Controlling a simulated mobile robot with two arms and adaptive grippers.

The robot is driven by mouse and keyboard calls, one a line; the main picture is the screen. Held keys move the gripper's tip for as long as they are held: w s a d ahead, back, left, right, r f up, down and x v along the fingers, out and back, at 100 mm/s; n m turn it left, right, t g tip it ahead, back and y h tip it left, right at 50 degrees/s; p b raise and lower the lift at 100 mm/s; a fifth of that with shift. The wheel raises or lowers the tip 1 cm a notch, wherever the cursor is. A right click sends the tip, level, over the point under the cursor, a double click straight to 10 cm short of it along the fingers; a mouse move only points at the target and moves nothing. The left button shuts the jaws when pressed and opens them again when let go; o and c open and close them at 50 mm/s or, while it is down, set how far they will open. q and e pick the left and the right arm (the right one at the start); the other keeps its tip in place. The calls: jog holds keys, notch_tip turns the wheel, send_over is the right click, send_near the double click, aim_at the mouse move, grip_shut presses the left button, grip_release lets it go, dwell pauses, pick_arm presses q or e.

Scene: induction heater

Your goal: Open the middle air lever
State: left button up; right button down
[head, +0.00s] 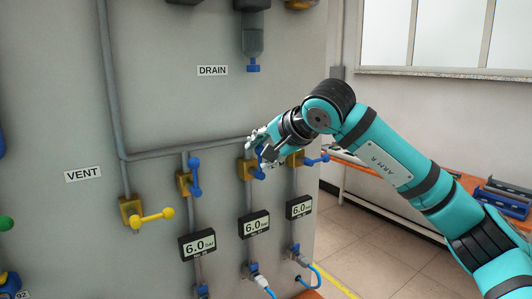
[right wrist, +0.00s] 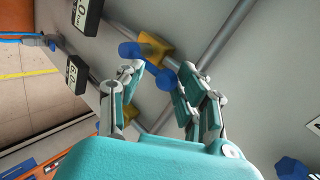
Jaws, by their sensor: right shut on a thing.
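Three blue air levers sit on brass valves in a row on the grey panel. In the head view, my right gripper (head: 262,158) is at the middle brass valve (head: 246,169) and covers most of its lever. In the right wrist view, the middle blue lever (right wrist: 164,80) shows between the fingers of my right gripper (right wrist: 155,85), in front of its brass valve (right wrist: 156,48). The gripper is shut on this lever. The left blue lever (head: 195,176) stands upright. The right blue lever (head: 316,160) points sideways to the right. My left gripper is not in view.
Grey pipes (head: 185,151) run above the valves, with a 6.0 bar gauge (head: 254,224) below each. A yellow lever (head: 152,217) is at the left, under the VENT label (head: 83,174). An orange bench (head: 473,183) stands right of the panel, with open floor between.

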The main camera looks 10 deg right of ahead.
jog(key=shift+a+f, duration=0.1)
jog(key=shift+f, duration=0.25)
jog(key=c, duration=1.1)
grip_release()
jog(key=o, duration=0.3)
jog(key=shift+w+a, duration=0.1)
jog(key=shift+w, duration=0.1)
jog(key=shift+o, duration=0.2)
jog(key=v, duration=1.2)
jog(key=shift+r, duration=0.15)
